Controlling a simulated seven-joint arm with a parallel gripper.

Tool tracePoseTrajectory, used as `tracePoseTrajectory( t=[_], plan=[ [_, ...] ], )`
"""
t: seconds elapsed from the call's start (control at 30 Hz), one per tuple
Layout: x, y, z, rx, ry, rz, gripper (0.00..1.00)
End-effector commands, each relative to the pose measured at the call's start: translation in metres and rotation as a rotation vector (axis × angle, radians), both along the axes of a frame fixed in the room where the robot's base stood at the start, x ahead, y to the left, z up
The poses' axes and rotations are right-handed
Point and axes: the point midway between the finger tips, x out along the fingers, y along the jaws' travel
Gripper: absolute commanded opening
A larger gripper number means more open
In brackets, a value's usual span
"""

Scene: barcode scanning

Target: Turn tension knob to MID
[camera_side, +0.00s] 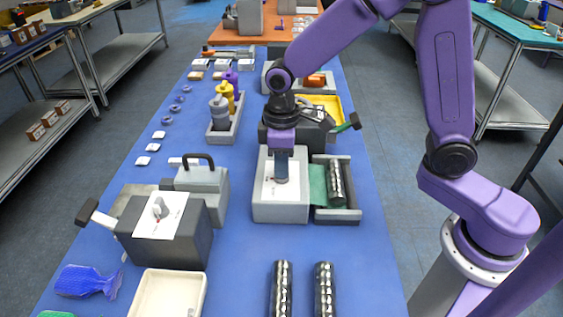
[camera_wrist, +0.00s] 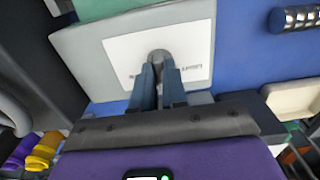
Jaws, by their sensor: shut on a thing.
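The tension knob (camera_wrist: 159,56) is a small dark grey knob on a white label panel (camera_wrist: 195,38). That panel lies on top of a light grey box (camera_side: 281,213) in the middle of the table. My gripper (camera_wrist: 159,68) points down at the box, its two fingers closed on either side of the knob. In the side view my gripper (camera_side: 281,180) reaches the label and hides the knob. The label's print is small and upside down in the wrist view, so I cannot tell the knob's setting.
A tray with a green sheet and a dark patterned roll (camera_side: 336,182) adjoins the box on the right. A dark box (camera_side: 165,238) with its own label and knob stands at left. Two patterned cylinders (camera_side: 282,290) lie in front. Blue table (camera_side: 240,270) is clear between them.

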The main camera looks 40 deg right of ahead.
Motion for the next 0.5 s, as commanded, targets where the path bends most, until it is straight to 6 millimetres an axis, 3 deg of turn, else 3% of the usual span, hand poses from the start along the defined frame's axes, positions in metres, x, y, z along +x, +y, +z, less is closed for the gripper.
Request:
tracePoseTrajectory(
  t=[0.07,0.1,0.17,0.5],
  plan=[
    [0.0001,-0.0005,0.0012,0.000,0.000,0.000,0.00],
    [0.0001,-0.0004,0.0012,0.000,0.000,0.000,0.22],
    [0.0001,-0.0004,0.0011,0.000,0.000,0.000,0.38],
    [0.0004,0.0001,0.0027,0.001,-0.002,0.001,0.38]
  ],
)
